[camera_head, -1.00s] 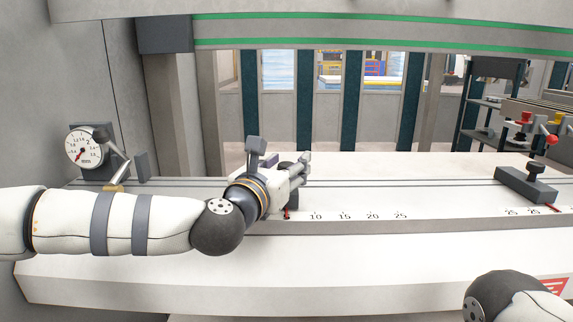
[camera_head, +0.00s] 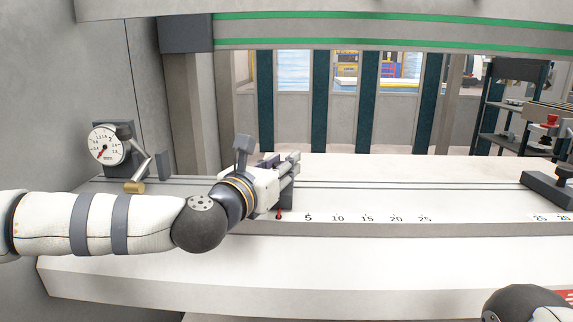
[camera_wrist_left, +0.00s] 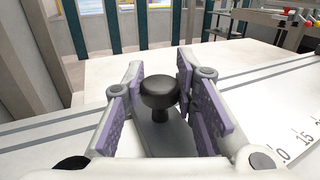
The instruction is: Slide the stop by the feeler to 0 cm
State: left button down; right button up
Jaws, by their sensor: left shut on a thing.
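The left stop, on the feeler's side, shows in the left wrist view as a black knob (camera_wrist_left: 159,92) on a grey block (camera_wrist_left: 165,135). My left gripper (camera_head: 291,168) is shut on that knob, its purple pads on either side of it. In the head view the gripper hides most of this stop. Its red pointer (camera_head: 279,214) shows below the gripper, about one 5 cm step left of the 5 mark, around where 0 falls. The feeler (camera_head: 134,187), a brass tip on a lever under a round dial (camera_head: 106,144), is to the left, apart from the gripper.
A second dark stop (camera_head: 547,188) sits on the rail at the far right. The scale strip (camera_head: 367,218) runs along the bed's front. The bed between the stops is clear. A grey upright block (camera_head: 163,165) stands beside the feeler.

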pick_arm(q)
jog(key=c, duration=1.3)
grip_release()
jog(key=shift+w+a, duration=0.1)
jog(key=shift+a, duration=0.2)
jog(key=v, duration=1.2)
jog(key=shift+d, duration=0.1)
